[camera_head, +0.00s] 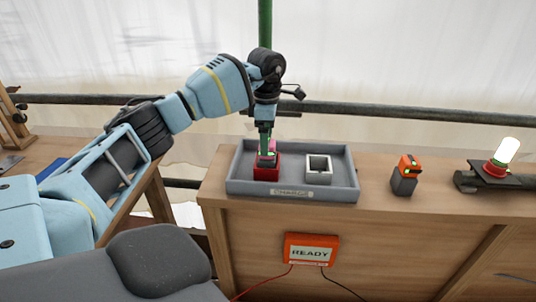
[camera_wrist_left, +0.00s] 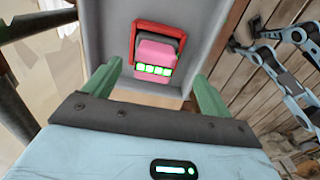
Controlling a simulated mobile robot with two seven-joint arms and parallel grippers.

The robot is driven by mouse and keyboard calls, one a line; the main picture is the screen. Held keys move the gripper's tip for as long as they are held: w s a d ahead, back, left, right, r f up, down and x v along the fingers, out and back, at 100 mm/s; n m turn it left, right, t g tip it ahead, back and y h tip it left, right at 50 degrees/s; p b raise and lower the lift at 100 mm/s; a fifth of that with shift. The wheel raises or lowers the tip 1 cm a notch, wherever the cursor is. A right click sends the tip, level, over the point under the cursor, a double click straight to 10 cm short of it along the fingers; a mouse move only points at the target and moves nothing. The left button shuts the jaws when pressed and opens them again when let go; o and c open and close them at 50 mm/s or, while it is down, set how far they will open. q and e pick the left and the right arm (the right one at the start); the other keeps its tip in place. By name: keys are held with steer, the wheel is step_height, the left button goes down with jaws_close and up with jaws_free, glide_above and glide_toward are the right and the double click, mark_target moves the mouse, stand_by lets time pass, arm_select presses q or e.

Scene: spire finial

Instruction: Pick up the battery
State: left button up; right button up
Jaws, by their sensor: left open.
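A pink and grey battery (camera_wrist_left: 155,55) with a row of lit green bars stands in a red square socket (camera_wrist_left: 134,40). In the head view a bit of the pink battery (camera_head: 272,146) shows behind my fingers, above the red socket (camera_head: 266,174) in the left part of a grey tray (camera_head: 332,193) marked CHARGE. My left gripper (camera_head: 265,145) points down at it, open. In the left wrist view its green fingers (camera_wrist_left: 157,85) lie to either side of the battery, apart from it. My right gripper is not in view.
An empty white square socket (camera_head: 318,168) is in the tray's right part. An orange READY sign (camera_head: 311,251) hangs on the bench front.

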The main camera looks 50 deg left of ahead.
mark_target(267, 158)
arm_select(q)
steer(key=shift+w+a+f, duration=0.15)
steer(key=shift+f, duration=1.35)
steer(key=shift+w+a+f, duration=0.1)
steer(key=shift+w+f, duration=0.05)
steer(key=shift+f, duration=1.3)
steer(key=shift+c, duration=0.2)
steer(key=c, duration=1.2)
